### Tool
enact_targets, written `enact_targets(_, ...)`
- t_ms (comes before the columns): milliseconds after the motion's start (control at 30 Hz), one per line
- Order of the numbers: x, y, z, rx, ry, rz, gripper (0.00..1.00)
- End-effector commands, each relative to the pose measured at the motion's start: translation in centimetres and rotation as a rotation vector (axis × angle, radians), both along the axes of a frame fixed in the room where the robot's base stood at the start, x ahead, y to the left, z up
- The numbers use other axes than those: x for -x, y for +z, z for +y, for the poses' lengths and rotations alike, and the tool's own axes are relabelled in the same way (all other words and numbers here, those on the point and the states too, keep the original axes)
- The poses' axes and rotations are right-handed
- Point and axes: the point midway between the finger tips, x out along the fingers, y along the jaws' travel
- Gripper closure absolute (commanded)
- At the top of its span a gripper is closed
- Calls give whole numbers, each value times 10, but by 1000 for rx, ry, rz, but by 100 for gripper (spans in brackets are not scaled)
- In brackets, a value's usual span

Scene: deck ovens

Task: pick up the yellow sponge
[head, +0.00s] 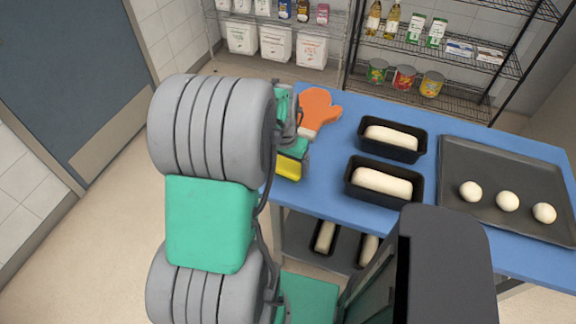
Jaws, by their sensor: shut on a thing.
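The yellow sponge (289,168) shows at the left edge of the blue-topped table (335,178). My gripper (291,147) is at the sponge and shut on it, partly hidden behind my own arm. The fingertips are small here and hard to make out. I cannot tell whether the sponge touches the tabletop or is held just above it.
An orange oven mitt (318,109) lies just beyond my gripper. Two black loaf tins with dough (345,180) (424,150) stand to the right, then a dark tray (500,165) with three dough balls. Wire shelves (470,65) stand behind.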

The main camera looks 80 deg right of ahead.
Motion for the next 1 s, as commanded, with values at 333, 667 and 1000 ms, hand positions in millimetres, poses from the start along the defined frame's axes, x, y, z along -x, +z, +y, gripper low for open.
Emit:
enact_targets(333,21,53,6,8,-7,0,53)
enact_targets(667,105,114,39,4,-8,1,53)
enact_targets(1000,132,129,49,0,0,0,53)
